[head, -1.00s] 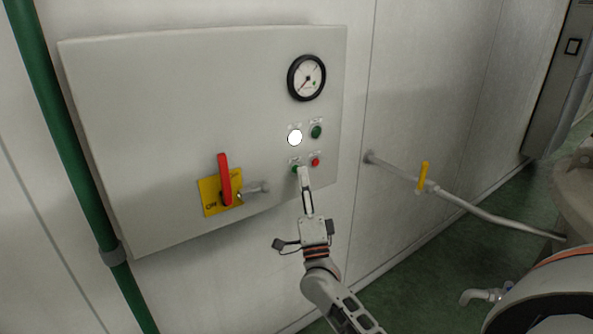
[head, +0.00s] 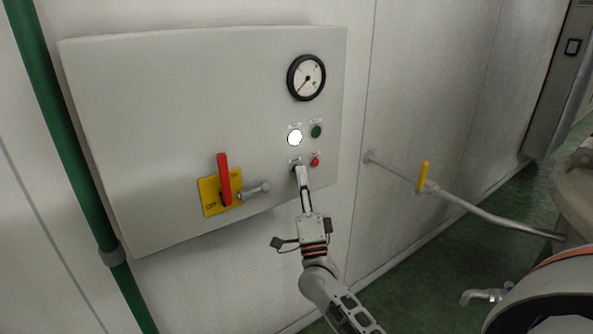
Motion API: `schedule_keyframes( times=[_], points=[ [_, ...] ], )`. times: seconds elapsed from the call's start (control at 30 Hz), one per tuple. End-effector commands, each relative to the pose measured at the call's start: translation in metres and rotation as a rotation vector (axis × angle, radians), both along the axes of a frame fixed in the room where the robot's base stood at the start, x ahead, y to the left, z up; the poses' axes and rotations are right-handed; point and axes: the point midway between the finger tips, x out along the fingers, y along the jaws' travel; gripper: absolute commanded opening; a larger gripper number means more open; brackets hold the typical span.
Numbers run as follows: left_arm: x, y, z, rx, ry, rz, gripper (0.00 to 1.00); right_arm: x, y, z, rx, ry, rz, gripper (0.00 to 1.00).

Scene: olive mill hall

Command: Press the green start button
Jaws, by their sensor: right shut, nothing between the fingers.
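A grey control panel (head: 180,110) hangs on the wall. A small green button (head: 294,169) sits low on its right part, partly hidden by my right fingertips. Another green round piece (head: 316,131) sits higher, to the right. The labels are too small to read, so I cannot tell which is marked start. My right gripper (head: 301,171) is shut and empty, its tips at the lower green button's right edge. I cannot tell whether they touch it or whether it is pressed in. My left gripper is out of view.
A red button (head: 315,162) lies just right of my fingertips, and a bright white lamp (head: 295,138) above. A red switch handle (head: 223,180) on a yellow plate is to the left. A dial gauge (head: 306,78) is higher up. A pipe with a yellow valve handle (head: 423,176) is at right.

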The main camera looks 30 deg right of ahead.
Motion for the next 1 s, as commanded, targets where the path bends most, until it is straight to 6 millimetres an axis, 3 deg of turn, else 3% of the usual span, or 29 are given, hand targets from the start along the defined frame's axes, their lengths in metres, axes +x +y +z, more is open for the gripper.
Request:
schedule_keyframes(
  times=[0.43, 1.0],
  points=[
    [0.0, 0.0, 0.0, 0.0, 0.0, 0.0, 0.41, 0.001, 0.0, 0.0, -0.001, 0.0, 0.001, 0.0],
    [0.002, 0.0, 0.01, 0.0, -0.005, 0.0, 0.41, -0.015, -0.001, 0.0, 0.0, 0.0, 0.0, 0.0]
  ],
)
